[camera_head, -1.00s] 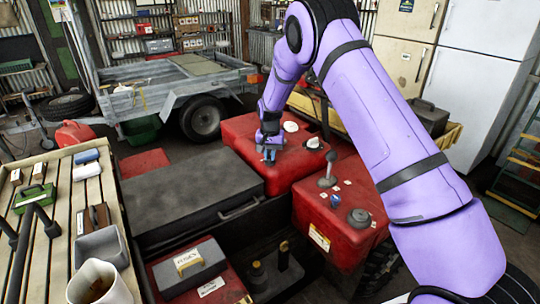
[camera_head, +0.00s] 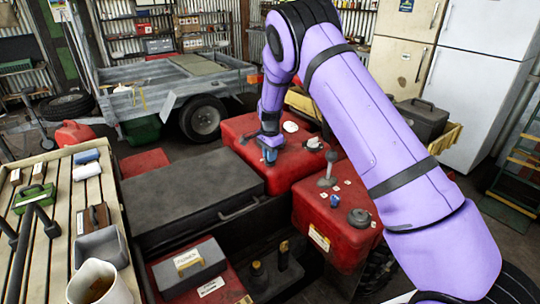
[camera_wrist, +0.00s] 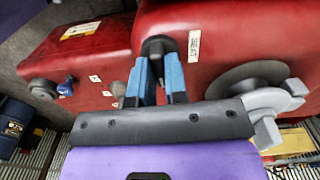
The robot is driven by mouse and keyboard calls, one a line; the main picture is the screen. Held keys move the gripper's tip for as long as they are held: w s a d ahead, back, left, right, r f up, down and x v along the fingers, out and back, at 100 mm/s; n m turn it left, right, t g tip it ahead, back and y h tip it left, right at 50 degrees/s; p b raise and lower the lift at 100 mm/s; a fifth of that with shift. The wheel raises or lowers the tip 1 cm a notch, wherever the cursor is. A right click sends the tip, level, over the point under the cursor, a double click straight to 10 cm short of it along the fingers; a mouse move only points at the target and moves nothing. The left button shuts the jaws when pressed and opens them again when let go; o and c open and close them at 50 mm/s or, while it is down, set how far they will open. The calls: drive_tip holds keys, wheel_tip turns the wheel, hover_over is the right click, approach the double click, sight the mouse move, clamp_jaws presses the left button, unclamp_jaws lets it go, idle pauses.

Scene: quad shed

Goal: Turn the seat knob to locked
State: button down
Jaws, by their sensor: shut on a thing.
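The seat knob (camera_wrist: 156,46) is dark and sits on the face of a red body panel (camera_wrist: 240,30), beside a small white label (camera_wrist: 194,45) that seems to read SEAT. My gripper (camera_wrist: 160,68) has its blue fingertips on either side of this knob, shut on it. In the head view my gripper (camera_head: 270,153) reaches down to the red panel (camera_head: 244,127), next to the black seat (camera_head: 190,190). There the fingers hide the knob. I cannot read the knob's turned position.
A near red panel (camera_head: 312,222) carries a lever (camera_head: 328,170), a blue knob (camera_head: 334,201) and a grey cap (camera_head: 359,217). A slatted bench (camera_head: 62,240) stands at left, a trailer (camera_head: 165,90) behind.

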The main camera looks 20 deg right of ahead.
drive_tip(key=shift+m, duration=0.4)
drive_tip(key=c, duration=1.1)
unclamp_jaws()
drive_tip(key=shift+c, duration=0.2)
wheel_tip(320, 180, up, 11)
drive_tip(key=shift+f, duration=0.15)
